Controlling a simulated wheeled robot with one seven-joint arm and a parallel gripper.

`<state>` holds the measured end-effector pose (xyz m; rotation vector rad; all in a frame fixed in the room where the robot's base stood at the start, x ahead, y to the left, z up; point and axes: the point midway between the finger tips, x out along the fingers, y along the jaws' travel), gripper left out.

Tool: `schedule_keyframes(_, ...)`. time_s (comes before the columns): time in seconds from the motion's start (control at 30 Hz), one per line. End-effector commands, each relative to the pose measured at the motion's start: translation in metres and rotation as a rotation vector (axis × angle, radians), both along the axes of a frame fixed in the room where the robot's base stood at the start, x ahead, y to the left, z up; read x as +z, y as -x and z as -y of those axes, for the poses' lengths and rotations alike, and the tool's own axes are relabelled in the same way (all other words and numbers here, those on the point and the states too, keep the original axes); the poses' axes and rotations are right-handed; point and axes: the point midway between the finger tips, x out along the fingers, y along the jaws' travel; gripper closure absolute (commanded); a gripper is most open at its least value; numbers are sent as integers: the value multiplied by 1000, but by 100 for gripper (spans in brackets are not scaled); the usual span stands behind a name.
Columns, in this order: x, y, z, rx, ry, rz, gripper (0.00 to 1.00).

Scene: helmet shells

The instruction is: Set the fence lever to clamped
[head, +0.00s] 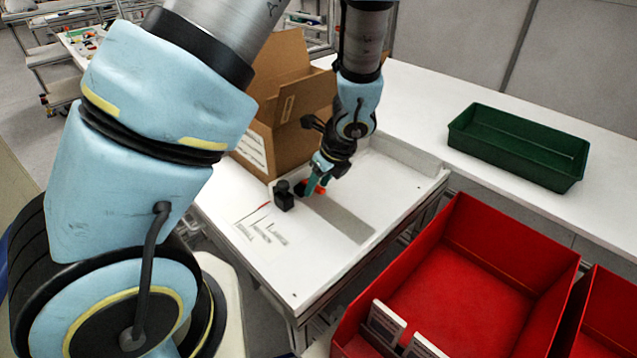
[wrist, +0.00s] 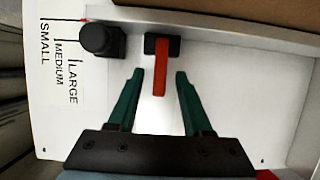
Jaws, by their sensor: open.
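The red lever (wrist: 161,72) sits on a small black base (wrist: 152,44) in the wrist view, its bar pointing toward my gripper. In the head view the lever (head: 320,189) shows as a small red-orange patch, partly hidden by my gripper (head: 313,184). My gripper's two teal fingers (wrist: 160,73) are open, one on each side of the lever's free end, with a visible gap on both sides. A black knob (wrist: 101,40) stands left of the lever, beside a scale marked SMALL, MEDIUM and LARGE (wrist: 59,62). I cannot read any lever marking.
A red bin (head: 480,285) is at the front right, and a green tray (head: 518,148) is on the back bench. The table's front part is mostly clear.

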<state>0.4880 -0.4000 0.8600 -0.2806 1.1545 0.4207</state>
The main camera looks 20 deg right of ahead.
Motion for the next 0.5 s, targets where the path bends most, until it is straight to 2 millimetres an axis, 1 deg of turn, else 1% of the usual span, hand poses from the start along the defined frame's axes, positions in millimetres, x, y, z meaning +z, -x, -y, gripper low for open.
schedule_keyframes(0.2, 0, 0, 0, 0, 0, 0, 50)
schedule_keyframes(0.5, 0, 0, 0, 1, 0, 0, 84)
